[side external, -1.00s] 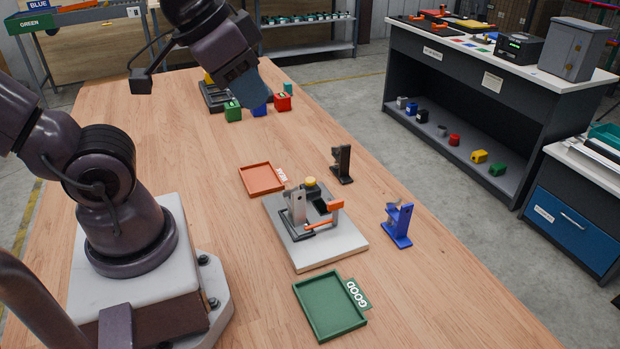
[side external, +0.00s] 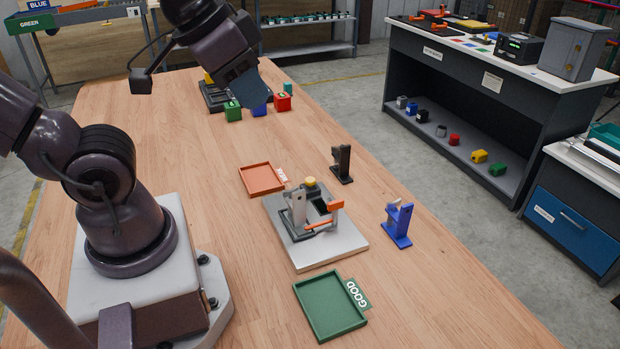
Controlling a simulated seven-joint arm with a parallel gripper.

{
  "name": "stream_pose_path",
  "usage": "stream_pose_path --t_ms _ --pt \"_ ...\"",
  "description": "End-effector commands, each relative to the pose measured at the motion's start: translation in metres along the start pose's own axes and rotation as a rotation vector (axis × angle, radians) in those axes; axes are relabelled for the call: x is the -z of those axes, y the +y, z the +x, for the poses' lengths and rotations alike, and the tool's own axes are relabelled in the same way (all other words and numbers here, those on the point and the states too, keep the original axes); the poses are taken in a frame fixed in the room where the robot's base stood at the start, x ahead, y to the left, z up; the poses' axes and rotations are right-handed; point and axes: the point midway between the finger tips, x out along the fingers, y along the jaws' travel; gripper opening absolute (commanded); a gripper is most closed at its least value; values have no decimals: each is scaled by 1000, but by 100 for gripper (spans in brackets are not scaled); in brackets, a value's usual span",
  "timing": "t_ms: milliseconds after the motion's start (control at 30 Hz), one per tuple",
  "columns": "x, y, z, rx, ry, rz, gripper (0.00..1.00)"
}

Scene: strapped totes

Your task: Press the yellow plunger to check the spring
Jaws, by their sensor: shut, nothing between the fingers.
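A round yellow cap (side external: 310,182), which looks like the plunger, tops a small fixture on a pale grey base plate (side external: 335,250) in the middle of the table. Beside it on the plate stand a grey upright bracket (side external: 299,206) and an orange-handled clamp (side external: 335,205). My gripper (side external: 254,100) is shut and holds nothing that I can see. It is tilted, at the far end of the table, well away from the yellow cap. In the picture it overlaps the coloured blocks there. Its fingertips are hard to make out.
Green (side external: 233,112) and red (side external: 282,102) blocks stand near a dark rack (side external: 212,97). An orange tray (side external: 261,179) lies behind the fixture, a green GOOD tray (side external: 325,318) in front. Black (side external: 342,163) and blue (side external: 398,226) stands are to its right.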

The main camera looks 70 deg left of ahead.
Motion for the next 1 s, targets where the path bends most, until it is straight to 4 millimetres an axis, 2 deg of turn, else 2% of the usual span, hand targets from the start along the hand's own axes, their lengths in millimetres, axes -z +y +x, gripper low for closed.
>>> stream_pose_path --t_ms 167,267,367,667,800,1000 --pt "-2 -10 10 23 -49 -44 0" --pt "-6 -22 25 48 -130 -91 0" --pt "-8 -42 46 95 -211 -129 0" --pt "-5 -122 118 233 -284 -62 0" --pt "-6 -157 156 259 -266 41 0" --pt "-8 -193 214 233 -162 263 0"
